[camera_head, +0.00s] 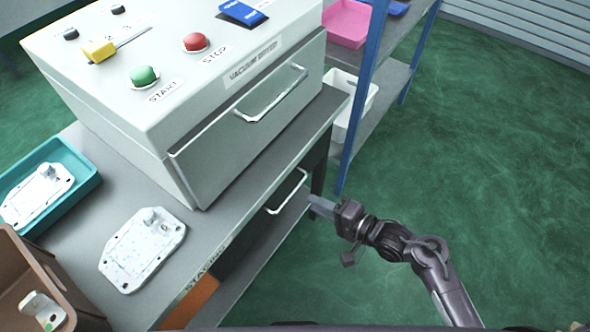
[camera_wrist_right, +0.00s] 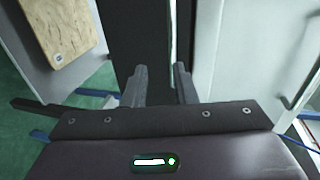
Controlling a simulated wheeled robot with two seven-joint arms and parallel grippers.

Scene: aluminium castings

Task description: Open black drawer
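The black drawer (camera_head: 262,226) is under the grey worktop, below the vacuum dryer, and looks closed. Its pale bar handle (camera_head: 290,191) shows on its front. My right gripper (camera_head: 314,204) is just right of the handle, pointing left towards the drawer. In the right wrist view my right gripper (camera_wrist_right: 160,84) shows two dark fingers spread apart, with a dark surface (camera_wrist_right: 138,32) beyond them. I see nothing clearly held between them. I cannot tell whether the fingertips touch the handle. My left gripper is out of view.
The vacuum dryer (camera_head: 190,90) stands on the worktop (camera_head: 220,222). A white casting (camera_head: 142,262), teal tray (camera_head: 84,176) and brown box (camera_head: 22,262) lie to its left. Green floor is free to the right.

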